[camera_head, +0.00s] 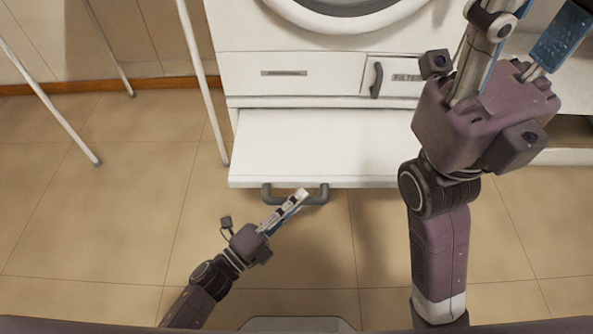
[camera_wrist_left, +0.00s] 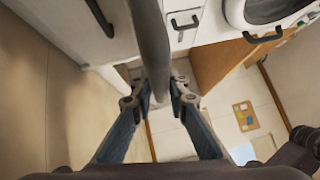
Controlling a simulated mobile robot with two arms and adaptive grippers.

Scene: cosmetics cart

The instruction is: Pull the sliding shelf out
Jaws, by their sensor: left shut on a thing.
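The sliding shelf (camera_head: 310,145) is a white flat board under the washing machine. It stands well out from the front of the machine. A grey bar handle (camera_head: 268,196) is on its front edge. My left gripper (camera_head: 298,197) comes from below left and is shut on this handle. In the left wrist view the grey handle bar (camera_wrist_left: 150,45) runs between the fingers of my left gripper (camera_wrist_left: 160,95). My right gripper (camera_head: 520,35) is raised at the upper right, fingers apart, empty, and hides the shelf's right end. Its tips are partly cut off by the picture edge.
Above the shelf are a white drawer front (camera_head: 290,74) and a small filter door (camera_head: 392,78) with a grey handle. Thin white rack legs (camera_head: 204,85) stand close left of the shelf. The tiled floor (camera_head: 110,220) in front is clear.

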